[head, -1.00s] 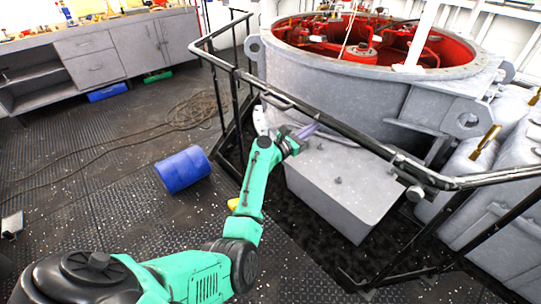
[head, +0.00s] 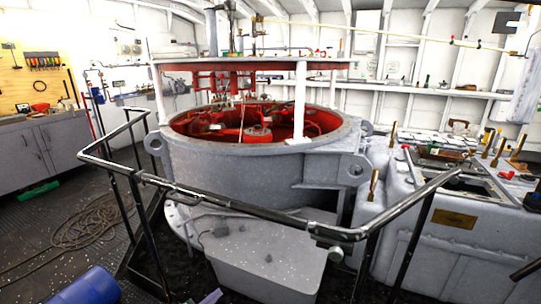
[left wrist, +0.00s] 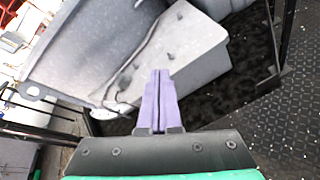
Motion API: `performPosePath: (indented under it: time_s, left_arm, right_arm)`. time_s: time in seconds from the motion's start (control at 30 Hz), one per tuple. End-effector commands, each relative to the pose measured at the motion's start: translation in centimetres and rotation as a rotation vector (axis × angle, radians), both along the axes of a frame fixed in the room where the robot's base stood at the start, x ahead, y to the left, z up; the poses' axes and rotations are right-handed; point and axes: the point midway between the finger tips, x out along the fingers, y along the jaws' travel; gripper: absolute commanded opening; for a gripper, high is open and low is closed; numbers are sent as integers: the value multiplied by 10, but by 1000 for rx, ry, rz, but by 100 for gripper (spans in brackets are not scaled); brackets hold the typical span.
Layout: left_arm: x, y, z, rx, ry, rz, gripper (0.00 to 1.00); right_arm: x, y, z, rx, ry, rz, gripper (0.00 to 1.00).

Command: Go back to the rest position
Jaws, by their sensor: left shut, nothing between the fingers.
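My left gripper shows in the left wrist view (left wrist: 159,100) with its two purple fingers shut together and nothing between them. In the head view only a small purple tip of it (head: 212,297) shows at the bottom edge, in front of the grey box. The rest of the left arm is out of the head view. My right gripper is in neither view.
A black and grey handrail (head: 230,210) runs in front of a large round grey housing (head: 250,170) with red insides. A grey box (head: 265,262) stands behind the rail. A blue barrel (head: 88,288) lies on the deck at lower left, near a coiled rope (head: 88,226).

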Motion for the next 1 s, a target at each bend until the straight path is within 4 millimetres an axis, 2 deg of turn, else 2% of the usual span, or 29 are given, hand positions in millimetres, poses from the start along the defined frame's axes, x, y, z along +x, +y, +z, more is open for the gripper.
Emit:
performPosePath:
  time_s: [0.03, 0.1, 0.17, 0.2, 0.27, 0.3, 0.37, 0.4, 0.5, 0.6, 0.67, 0.73, 1.0]
  left_arm:
    - [-23, -2, -41, 153, 59, -59, 0]
    - [-62, -2, -97, 394, 125, -181, 0]
    - [-100, 1, -141, 597, 172, -313, 0]
    - [-129, 4, -167, 727, 198, -416, 0]
    - [-174, 10, -202, 915, 223, -595, 0]
    - [-206, 15, -222, 1035, 232, -729, 0]
    - [-257, 25, -248, 1200, 228, -951, 0]
    - [-292, 32, -262, 1300, 213, -1113, 0]
    - [-372, 49, -285, 1485, 125, -1515, 0]
    - [-427, 62, -294, 1571, 14, -1815, 0]
    - [-445, 66, -296, 1591, -35, -1917, 0]
    - [-453, 68, -297, 1602, -65, -1971, 0]
    - [-453, 68, -298, 1602, -66, -1972, 0]
  right_arm:
    - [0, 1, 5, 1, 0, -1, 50]
    - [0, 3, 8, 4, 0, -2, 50]
    - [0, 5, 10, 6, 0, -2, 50]
    - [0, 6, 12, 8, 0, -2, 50]
    - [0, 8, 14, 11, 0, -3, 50]
    - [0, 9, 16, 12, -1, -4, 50]
    - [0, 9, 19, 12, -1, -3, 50]
    - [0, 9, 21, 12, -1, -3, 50]
    - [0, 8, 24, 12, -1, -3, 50]
    - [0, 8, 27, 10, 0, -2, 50]
    - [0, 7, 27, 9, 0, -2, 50]
    - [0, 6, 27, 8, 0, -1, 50]
    - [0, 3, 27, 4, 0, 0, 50]
